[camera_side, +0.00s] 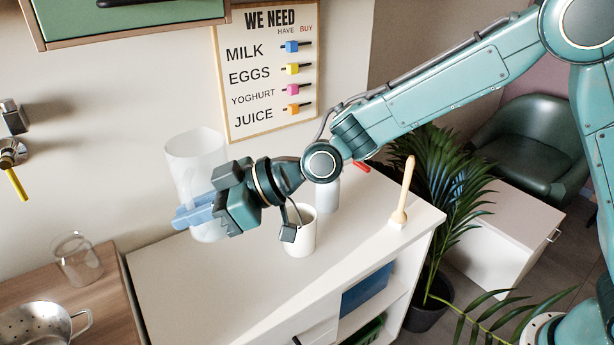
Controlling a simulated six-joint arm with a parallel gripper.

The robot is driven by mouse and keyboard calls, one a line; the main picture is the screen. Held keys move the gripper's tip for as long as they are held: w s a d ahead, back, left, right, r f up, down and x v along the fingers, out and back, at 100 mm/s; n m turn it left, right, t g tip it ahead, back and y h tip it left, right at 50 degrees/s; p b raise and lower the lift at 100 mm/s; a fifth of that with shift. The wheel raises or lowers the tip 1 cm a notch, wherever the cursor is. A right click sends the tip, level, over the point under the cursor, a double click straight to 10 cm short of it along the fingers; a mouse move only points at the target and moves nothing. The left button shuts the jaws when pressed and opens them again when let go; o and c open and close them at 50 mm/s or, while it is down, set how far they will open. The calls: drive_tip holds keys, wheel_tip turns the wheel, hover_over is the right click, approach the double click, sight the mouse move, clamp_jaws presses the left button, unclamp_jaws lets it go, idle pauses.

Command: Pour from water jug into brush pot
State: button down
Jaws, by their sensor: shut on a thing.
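The water jug (194,155) is a tall, translucent whitish cylinder at the left of the white cabinet top, close to upright. My gripper (194,213) comes from the right and is shut on its lower part with pale blue fingers. The jug's base shows just below the fingers; I cannot tell how far it is above the cabinet top. A white open pot (302,240), likely the brush pot, stands upright on the cabinet to the right of the jug. My wrist partly hides its rim. No water stream is visible.
A pale grey cylinder (327,192) stands behind the pot. A wooden-handled brush (404,195) stands near the cabinet's right edge. A clear glass (77,259) and a metal colander (40,325) are on the wooden counter at left. The cabinet's front top (220,300) is clear.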

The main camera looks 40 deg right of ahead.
drive_tip(key=w+d+f+m+t+h, duration=0.1)
drive_tip(key=w+f+m+t+h, duration=0.2)
drive_tip(key=f+m+h, duration=0.2)
drive_tip(key=w+d+f+m+t+h, duration=0.2)
drive_tip(key=w+f+m+t+h, duration=0.1)
drive_tip(key=f, duration=0.9)
drive_tip(key=w+m+h, duration=0.1)
drive_tip(key=m+h, duration=0.1)
drive_tip(key=m, duration=0.1)
drive_tip(key=shift+w+t+h, duration=0.3)
drive_tip(key=shift+t+h, duration=0.1)
drive_tip(key=shift+f, duration=0.1)
drive_tip(key=r+m, duration=0.1)
drive_tip(key=d+r+m+y, duration=0.1)
drive_tip(key=r, duration=0.1)
drive_tip(key=shift+r, duration=0.25)
drive_tip(key=shift+d, duration=0.1)
